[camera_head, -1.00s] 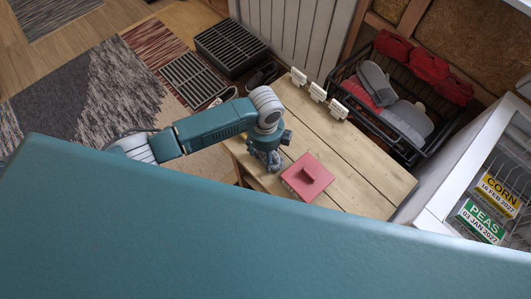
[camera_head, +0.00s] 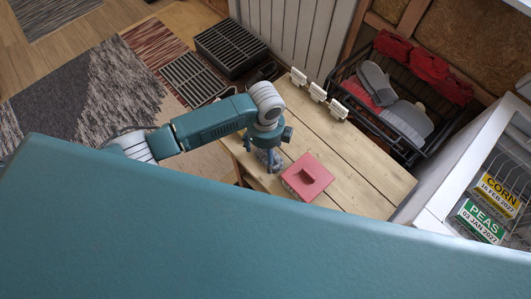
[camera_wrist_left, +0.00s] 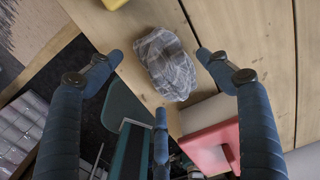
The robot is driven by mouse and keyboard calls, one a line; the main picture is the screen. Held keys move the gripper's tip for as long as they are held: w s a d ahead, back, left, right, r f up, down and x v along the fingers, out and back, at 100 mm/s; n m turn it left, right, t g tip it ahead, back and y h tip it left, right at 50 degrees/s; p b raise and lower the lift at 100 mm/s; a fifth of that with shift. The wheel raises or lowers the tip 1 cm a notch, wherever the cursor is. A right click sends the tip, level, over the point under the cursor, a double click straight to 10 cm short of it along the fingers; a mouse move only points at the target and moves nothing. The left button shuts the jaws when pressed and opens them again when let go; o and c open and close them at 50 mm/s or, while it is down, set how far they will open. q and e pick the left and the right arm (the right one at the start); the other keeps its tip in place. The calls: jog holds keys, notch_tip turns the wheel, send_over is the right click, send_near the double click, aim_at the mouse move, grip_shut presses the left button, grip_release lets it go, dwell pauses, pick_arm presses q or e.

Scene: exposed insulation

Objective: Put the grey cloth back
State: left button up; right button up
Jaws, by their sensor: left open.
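A crumpled grey checked cloth (camera_wrist_left: 166,66) lies on the wooden table, seen in the left wrist view. In the head view the cloth (camera_head: 271,160) is mostly hidden by my left gripper (camera_head: 263,152). In the left wrist view my left gripper (camera_wrist_left: 160,76) is open, with its fingers spread around the cloth and nothing visibly held. The cloth lies beside a red box-like thing (camera_head: 307,177) with a dark raised or slotted part on top; this also shows in the wrist view (camera_wrist_left: 213,146). My right gripper is not in view.
The table (camera_head: 363,160) has free planks to the right of the red thing. Small white holders (camera_head: 317,92) stand along its back edge. A black wire basket (camera_head: 404,146) with red and grey items is behind it. A yellow thing edges into the wrist view (camera_wrist_left: 115,3).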

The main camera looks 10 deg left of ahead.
pick_arm(q)
notch_tip(320, 180, up, 10)
jog(key=shift+r, duration=0.2)
dwell(0.5)
